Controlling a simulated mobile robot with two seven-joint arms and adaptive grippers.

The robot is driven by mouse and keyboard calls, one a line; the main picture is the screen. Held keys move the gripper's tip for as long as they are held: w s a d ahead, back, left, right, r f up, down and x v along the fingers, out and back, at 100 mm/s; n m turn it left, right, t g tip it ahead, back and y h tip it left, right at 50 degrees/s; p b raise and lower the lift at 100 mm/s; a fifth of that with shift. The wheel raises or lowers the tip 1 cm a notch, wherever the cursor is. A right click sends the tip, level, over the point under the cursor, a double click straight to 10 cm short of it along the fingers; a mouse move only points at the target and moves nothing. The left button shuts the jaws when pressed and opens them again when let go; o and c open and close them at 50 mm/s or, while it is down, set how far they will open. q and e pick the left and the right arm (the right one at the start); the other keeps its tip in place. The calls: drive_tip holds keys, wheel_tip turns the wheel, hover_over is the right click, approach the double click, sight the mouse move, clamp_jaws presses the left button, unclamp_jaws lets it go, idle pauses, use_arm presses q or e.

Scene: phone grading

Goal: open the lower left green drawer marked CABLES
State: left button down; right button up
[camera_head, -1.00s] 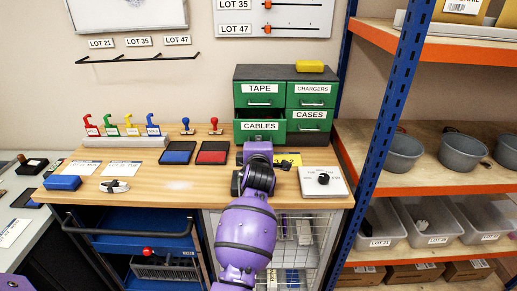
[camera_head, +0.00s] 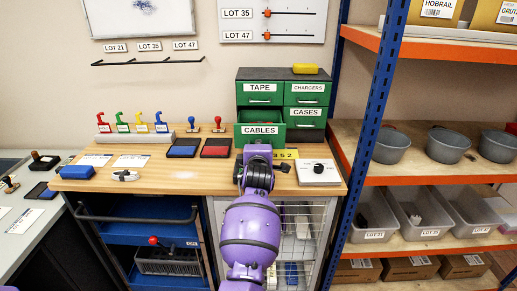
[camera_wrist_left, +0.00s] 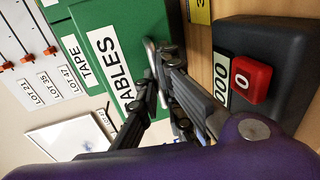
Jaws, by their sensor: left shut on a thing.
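The green drawer marked CABLES (camera_head: 240,131) is at the lower left of the green drawer cabinet (camera_head: 278,73). In the left wrist view my left gripper (camera_wrist_left: 157,82) is shut on the drawer's metal handle (camera_wrist_left: 151,54), beside the label on the green drawer front (camera_wrist_left: 155,22). My right gripper is not in view.
The TAPE drawer (camera_head: 245,99), CHARGERS drawer (camera_head: 290,99) and CASES drawer (camera_head: 292,123) are shut. A black device with a red button (camera_wrist_left: 250,78) is close to my gripper in the wrist view. Blue and red pads (camera_head: 182,149) lie left of the drawer.

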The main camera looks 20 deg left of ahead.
use_arm(q)
drive_tip(key=c, duration=2.2)
unclamp_jaws()
drive_tip(key=v, duration=1.2)
